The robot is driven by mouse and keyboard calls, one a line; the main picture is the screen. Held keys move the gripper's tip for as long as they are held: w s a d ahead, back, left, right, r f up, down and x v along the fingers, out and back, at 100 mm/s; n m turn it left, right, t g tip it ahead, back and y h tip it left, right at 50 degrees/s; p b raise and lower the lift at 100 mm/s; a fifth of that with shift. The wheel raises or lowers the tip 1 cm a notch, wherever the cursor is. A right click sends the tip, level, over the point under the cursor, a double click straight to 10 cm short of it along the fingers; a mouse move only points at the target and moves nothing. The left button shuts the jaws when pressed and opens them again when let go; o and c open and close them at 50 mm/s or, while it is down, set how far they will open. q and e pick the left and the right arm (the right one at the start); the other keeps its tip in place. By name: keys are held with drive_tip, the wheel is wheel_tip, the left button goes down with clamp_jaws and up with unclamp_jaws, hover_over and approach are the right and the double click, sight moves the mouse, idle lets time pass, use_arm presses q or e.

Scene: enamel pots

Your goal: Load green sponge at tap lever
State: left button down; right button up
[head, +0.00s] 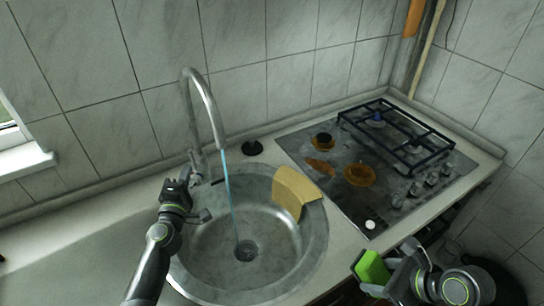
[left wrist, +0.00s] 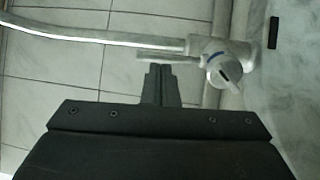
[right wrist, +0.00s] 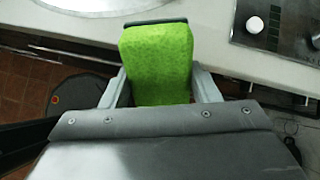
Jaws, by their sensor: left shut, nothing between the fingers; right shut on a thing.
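The green sponge (head: 372,268) is held in my right gripper (head: 378,280), in front of the counter edge at the lower right. In the right wrist view the sponge (right wrist: 157,62) sits between the two fingers, with a dark layer at its far end. My left gripper (head: 178,184) is shut and empty beside the tap lever (head: 195,162). In the left wrist view the closed fingertips (left wrist: 159,72) are close to the lever (left wrist: 155,55); I cannot tell whether they touch. The tap (head: 205,100) is running, with a blue stream falling into the sink (head: 208,262).
A yellow cloth (head: 294,190) hangs over the sink's right rim. The stained gas hob (head: 345,205) stands to the right, with a black grate (head: 425,150) and knobs. A black plug (head: 252,148) lies behind the sink. The counter at left (head: 90,245) is clear.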

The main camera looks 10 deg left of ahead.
sight(191, 156)
use_arm(q)
drive_tip(key=shift+w+r, duration=0.15)
drive_tip(key=shift+w, duration=1.1)
use_arm(e)
drive_tip(key=shift+f, duration=0.15)
use_arm(q)
drive_tip(key=shift+a+r+p, duration=0.1)
drive_tip(key=shift+r+p, duration=0.1)
drive_tip(key=shift+p, duration=0.1)
use_arm(e)
drive_tip(key=shift+r, duration=0.45)
use_arm(q)
drive_tip(key=p, duration=0.2)
drive_tip(key=w+p, duration=0.1)
drive_tip(key=shift+w+r+g+p, duration=0.15)
drive_tip(key=shift+r+g+p, duration=0.2)
drive_tip(key=shift+g, duration=0.05)
use_arm(e)
wheel_tip(191, 156, up, 4)
drive_tip(key=shift+s+f, duration=0.1)
drive_tip(key=shift+f, duration=0.05)
drive_tip(key=shift+s, duration=0.1)
use_arm(q)
drive_tip(key=shift+w+r, duration=0.1)
drive_tip(key=shift+r, duration=0.1)
use_arm(e)
drive_tip(key=shift+s, duration=0.1)
